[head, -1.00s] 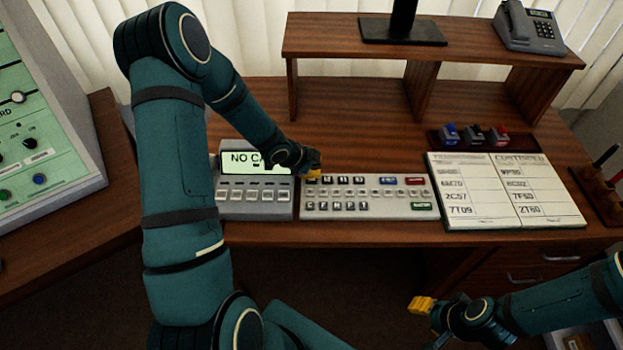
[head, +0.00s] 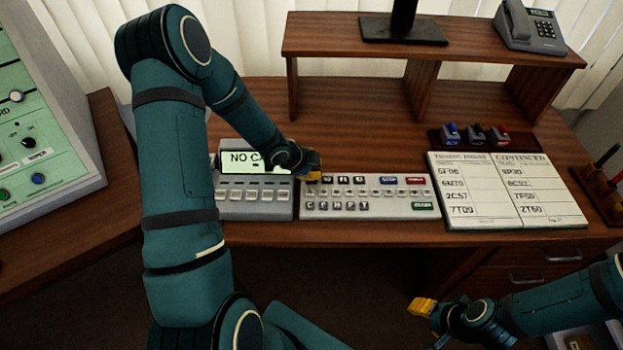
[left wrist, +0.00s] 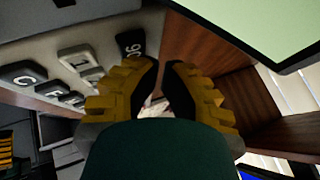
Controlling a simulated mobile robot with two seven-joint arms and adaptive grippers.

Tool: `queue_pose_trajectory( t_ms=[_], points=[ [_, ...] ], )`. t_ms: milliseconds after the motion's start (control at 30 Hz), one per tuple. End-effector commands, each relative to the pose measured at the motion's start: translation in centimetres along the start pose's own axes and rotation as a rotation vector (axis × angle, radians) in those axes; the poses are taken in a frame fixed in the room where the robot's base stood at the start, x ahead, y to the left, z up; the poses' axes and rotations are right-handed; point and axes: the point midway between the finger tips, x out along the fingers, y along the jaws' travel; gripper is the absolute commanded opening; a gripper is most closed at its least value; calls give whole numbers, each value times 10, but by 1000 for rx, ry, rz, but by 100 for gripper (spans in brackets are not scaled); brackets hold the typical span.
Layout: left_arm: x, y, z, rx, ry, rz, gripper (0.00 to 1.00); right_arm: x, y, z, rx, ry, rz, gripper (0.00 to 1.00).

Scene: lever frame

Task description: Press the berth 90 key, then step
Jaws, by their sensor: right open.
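The keypad (head: 370,206) is a pale grey panel on the desk, with dark-labelled keys in rows and blue, red and green keys at its right. My left gripper (head: 314,176) is over its upper left corner and hides part of the top row. In the left wrist view, the black 90 key (left wrist: 131,44) is just beyond the fingertips (left wrist: 164,66), which are close together with a narrow gap; contact cannot be told. The display unit (head: 256,190) beside it reads "NO CA…", the rest covered by my arm. My right gripper (head: 420,306) is open and empty before the desk.
An open book (head: 505,190) with printed codes lies right of the keypad. Behind it is a tray of coloured stamps (head: 480,137). A raised shelf (head: 440,45) carries a telephone (head: 530,27). A green panel (head: 40,120) stands at the left.

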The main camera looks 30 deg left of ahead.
Motion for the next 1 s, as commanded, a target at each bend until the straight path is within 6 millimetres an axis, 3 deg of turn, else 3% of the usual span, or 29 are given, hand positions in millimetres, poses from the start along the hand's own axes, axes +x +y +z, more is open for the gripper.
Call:
queue_pose_trajectory(
  t_ms=[1000],
  points=[
    [6, 3, 3, 0, 0, 0, 0, 6, 2, 0, 0, 0, 0, 47]
  ],
)
